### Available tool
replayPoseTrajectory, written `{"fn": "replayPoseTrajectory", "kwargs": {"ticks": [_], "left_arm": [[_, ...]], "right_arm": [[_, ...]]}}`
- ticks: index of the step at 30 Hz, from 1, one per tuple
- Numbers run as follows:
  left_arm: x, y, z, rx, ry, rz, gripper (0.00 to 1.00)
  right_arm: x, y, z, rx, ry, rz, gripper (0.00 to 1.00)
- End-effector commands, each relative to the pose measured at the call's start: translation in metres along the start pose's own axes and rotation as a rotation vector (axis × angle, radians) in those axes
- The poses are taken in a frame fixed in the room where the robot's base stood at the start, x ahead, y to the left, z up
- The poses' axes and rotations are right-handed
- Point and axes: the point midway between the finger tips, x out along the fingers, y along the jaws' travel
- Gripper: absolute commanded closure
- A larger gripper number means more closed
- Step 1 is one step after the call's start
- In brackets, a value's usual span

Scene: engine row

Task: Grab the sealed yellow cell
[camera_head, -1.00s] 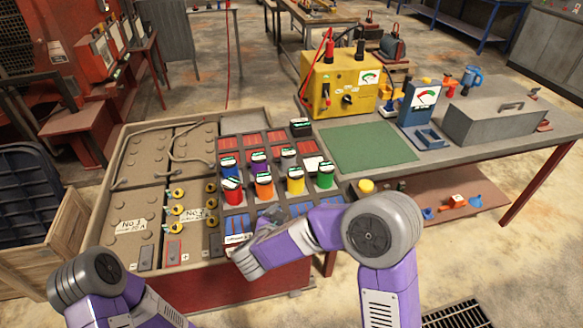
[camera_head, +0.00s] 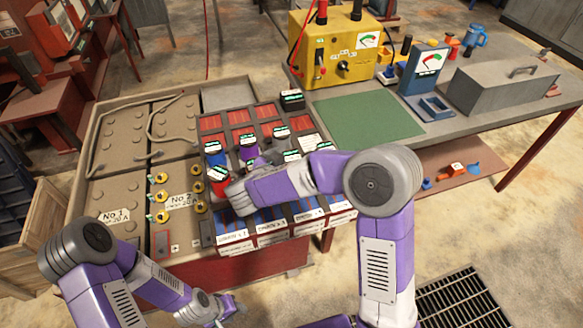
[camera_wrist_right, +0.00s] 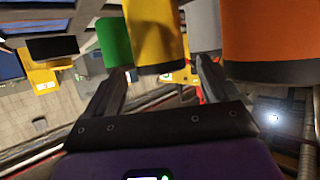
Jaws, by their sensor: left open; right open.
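The yellow cell shows in the head view only as its dark cap with a pale label (camera_head: 292,156); my right arm hides its body. In the right wrist view the yellow cell (camera_wrist_right: 155,38) stands just ahead of the right gripper (camera_wrist_right: 162,70), in line with the gap between its open fingers. The fingers are not closed on it. In the head view the right gripper (camera_head: 238,197) is low at the front of the cell rack, partly hidden by its own wrist. My left gripper (camera_head: 228,308) is open and empty at the bottom, in front of the bench.
Beside the yellow cell stand a green cell (camera_wrist_right: 114,42) and an orange cell (camera_wrist_right: 268,35), with a grey one (camera_wrist_right: 205,28) near. A red cell (camera_head: 218,182) stands at the rack's left. The green mat (camera_head: 368,116) on the bench is clear.

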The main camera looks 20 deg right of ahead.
Motion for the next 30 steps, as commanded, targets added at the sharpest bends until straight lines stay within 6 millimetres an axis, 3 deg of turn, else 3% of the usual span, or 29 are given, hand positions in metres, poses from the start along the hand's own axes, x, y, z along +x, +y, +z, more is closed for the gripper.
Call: {"fn": "replayPoseTrajectory", "kwargs": {"ticks": [3, 11, 27, 30], "left_arm": [[0.0038, -0.0014, -0.0004, 0.0, 0.001, 0.0, 0.57], [0.003, -0.001, -0.0005, 0.0, 0.001, 0.0, 0.57], [0.0031, -0.001, -0.0005, 0.0, 0.001, 0.0, 0.57], [0.0031, -0.001, -0.0004, 0.0, 0.001, 0.0, 0.57]], "right_arm": [[0.0107, -0.0002, 0.0004, -0.001, 0.0, -0.001, 0.12], [0.0115, -0.0006, -0.0008, -0.001, 0.0, -0.002, 0.13], [0.0114, -0.0004, -0.0004, -0.001, 0.0, -0.002, 0.96], [0.0111, -0.0007, -0.0019, 0.001, 0.003, -0.002, 0.97]]}}
